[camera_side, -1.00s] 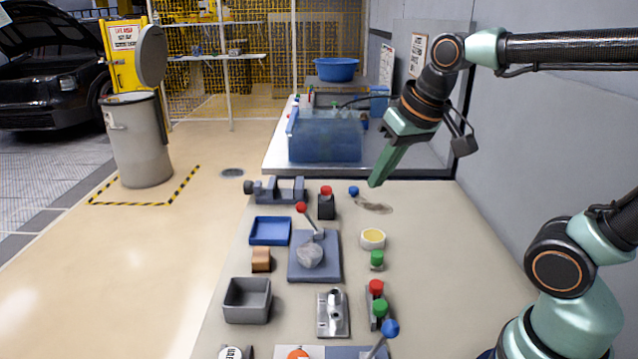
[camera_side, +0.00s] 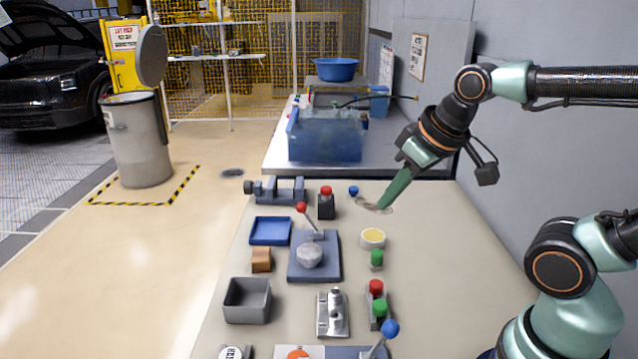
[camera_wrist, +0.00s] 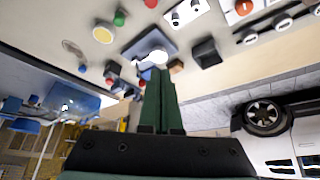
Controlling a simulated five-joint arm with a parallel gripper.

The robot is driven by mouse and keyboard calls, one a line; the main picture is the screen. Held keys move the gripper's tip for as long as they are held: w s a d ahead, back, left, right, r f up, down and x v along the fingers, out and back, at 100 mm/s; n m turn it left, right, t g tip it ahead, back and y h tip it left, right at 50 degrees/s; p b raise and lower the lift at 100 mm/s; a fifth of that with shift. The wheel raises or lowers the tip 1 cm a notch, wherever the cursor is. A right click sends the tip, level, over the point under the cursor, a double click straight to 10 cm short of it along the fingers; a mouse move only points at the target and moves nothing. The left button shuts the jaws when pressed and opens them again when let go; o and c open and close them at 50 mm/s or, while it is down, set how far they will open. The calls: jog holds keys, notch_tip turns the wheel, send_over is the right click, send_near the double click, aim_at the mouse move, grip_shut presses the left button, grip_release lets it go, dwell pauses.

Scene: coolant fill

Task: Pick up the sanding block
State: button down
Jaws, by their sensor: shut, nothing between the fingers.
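The sanding block looks to be the small brown block (camera_side: 261,260) on the bench, in front of the blue tray and left of the plate with the red-knobbed lever. In the wrist view the brown block (camera_wrist: 177,66) shows just beyond and right of the fingertips. My gripper (camera_side: 382,207) is shut and empty. It points down and left near the bench's right side, by a dark smear, well to the right of and behind the block. In the wrist view the gripper's green fingers (camera_wrist: 159,75) lie together.
A blue tray (camera_side: 270,230), a grey box (camera_side: 247,302) and a lever plate (camera_side: 315,270) with a pale lump surround the block. A vise (camera_side: 275,190) stands behind.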

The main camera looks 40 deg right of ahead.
dwell(0.4)
grip_release()
jog(key=w+a+r+n+g, duration=0.1)
jog(key=w+r+n+g, duration=0.2)
jog(key=w, duration=0.6)
jog(key=n+g, duration=0.3)
jog(key=n, duration=0.4)
send_over(261, 253)
notch_tip(261, 253, down, 15)
notch_tip(261, 253, down, 7)
jog(key=shift+w+f, duration=0.15)
jog(key=shift+f, duration=0.05)
jog(key=shift+s+f, duration=0.2)
jog(key=shift+f, duration=2.5)
